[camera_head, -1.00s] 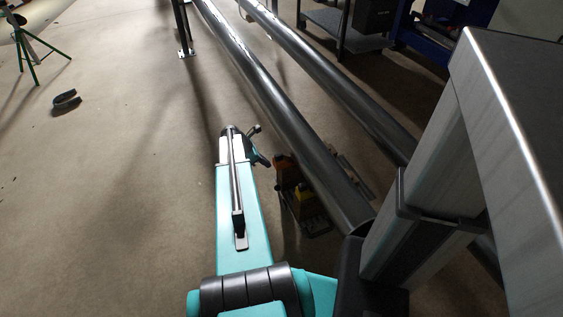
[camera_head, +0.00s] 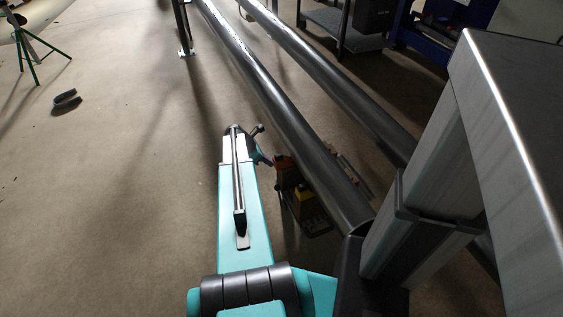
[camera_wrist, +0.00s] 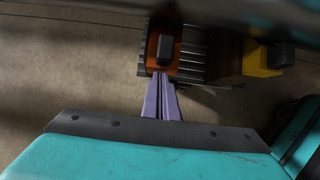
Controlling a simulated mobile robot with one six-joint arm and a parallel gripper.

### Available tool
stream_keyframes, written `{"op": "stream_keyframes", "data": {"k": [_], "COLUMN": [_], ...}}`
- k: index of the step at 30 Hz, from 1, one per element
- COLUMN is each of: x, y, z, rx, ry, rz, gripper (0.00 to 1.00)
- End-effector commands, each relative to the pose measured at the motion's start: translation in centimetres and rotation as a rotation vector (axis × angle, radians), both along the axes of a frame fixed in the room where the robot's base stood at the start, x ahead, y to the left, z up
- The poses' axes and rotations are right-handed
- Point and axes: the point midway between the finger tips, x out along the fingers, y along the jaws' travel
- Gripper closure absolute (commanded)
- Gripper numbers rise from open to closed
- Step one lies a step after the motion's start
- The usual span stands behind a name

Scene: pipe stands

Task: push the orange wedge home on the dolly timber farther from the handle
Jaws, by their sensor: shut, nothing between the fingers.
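The orange wedge (camera_wrist: 155,62) shows at the top centre of the wrist view, with a dark block over its middle. It also shows in the head view (camera_head: 285,164), right of my arm's end. My gripper (camera_wrist: 161,76) has purple fingers shut together and empty. Their tips point at the wedge's near edge; I cannot tell whether they touch it. Beside the wedge is a dark ribbed part, then a brown timber (camera_wrist: 229,57). The wedge's underside and the handle are not visible.
A long steel pipe (camera_head: 285,115) passes close above the dolly's right side, with a second pipe (camera_head: 340,88) beyond it. A pipe stand leg (camera_head: 183,35) stands at the back. A dark curved piece (camera_head: 67,98) lies on the floor at left. The floor left of my arm is mostly clear.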

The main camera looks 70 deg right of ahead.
Motion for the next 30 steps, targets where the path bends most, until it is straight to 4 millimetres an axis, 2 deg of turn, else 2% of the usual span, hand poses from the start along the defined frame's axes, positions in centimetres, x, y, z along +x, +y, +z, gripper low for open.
{"op": "stream_keyframes", "data": {"k": [30], "x": [-1.03], "y": [-0.84], "z": [0.02], "rx": [0.001], "ry": [0.001], "rz": [0.000], "gripper": [1.00]}}
